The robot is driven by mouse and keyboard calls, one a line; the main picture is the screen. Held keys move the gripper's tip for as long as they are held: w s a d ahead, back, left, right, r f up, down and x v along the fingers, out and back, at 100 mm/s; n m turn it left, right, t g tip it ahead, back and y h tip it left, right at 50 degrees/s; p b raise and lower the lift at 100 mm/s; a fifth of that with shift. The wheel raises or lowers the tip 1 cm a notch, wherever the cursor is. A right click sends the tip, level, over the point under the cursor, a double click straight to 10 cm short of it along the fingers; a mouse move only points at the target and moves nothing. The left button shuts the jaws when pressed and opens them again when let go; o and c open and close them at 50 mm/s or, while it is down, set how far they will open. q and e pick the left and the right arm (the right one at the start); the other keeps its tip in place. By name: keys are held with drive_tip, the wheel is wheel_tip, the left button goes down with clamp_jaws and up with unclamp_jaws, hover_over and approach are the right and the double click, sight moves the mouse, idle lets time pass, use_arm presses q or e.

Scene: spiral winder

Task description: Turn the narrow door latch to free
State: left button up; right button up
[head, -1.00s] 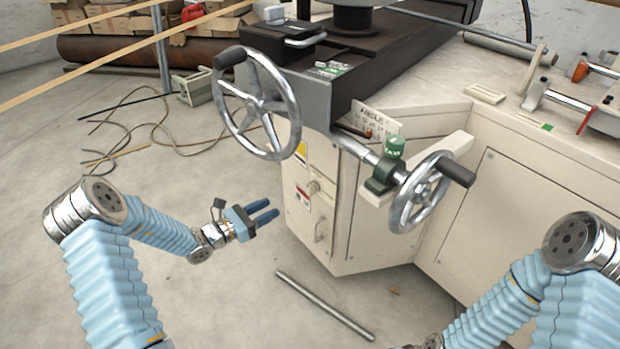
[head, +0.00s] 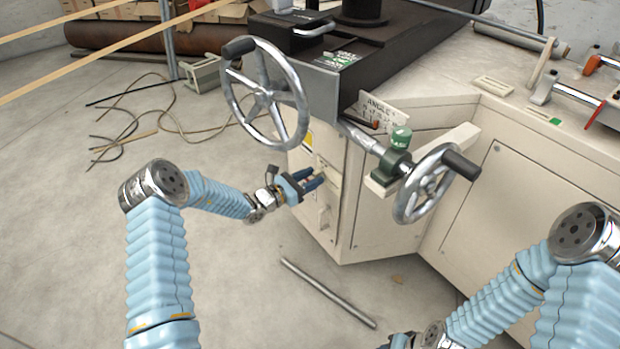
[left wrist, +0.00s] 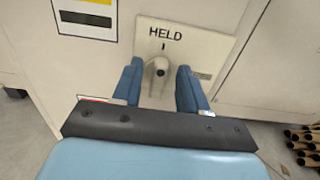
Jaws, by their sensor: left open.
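The narrow door (head: 309,206) is on the near left face of the cream machine cabinet. Its latch (left wrist: 157,69) shows in the left wrist view as a small metal knob on a cream plate (left wrist: 196,43) marked "HELD" with a short tick beneath the word. My left gripper (head: 318,177) is open in front of the plate. In the left wrist view its two blue fingers (left wrist: 158,84) stand on either side of the knob. I cannot tell whether they touch it. In the head view the gripper covers the latch.
A large handwheel (head: 262,100) stands above and left of the door, and a smaller handwheel (head: 428,190) juts out to the right. A door handle (head: 323,217) sits below the gripper. A metal rod (head: 328,292) lies on the floor.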

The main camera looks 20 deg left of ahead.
use_arm(q)
clamp_jaws()
use_arm(e)
drive_tip(key=shift+f, duration=0.1)
use_arm(q)
drive_tip(key=shift+s+d+f+m+b, duration=0.15)
drive_tip(key=shift+f+m+b, duration=0.1)
drive_tip(key=shift+m+b, duration=3.15)
drive_tip(key=shift+s+d+f+m+b, duration=0.1)
drive_tip(key=shift+d+f+m+b, duration=0.15)
drive_tip(key=shift+m+b, duration=3.2)
drive_tip(key=shift+s+d+f+m+b, duration=0.2)
drive_tip(key=shift+m+b, duration=1.85)
drive_tip(key=shift+b, duration=2.65)
use_arm(e)
wheel_tip(320, 180, down, 23)
drive_tip(key=w+d, duration=0.1)
drive_tip(key=shift+d+r, duration=0.2)
drive_tip(key=shift+d, duration=0.15)
use_arm(q)
drive_tip(key=shift+a, duration=0.1)
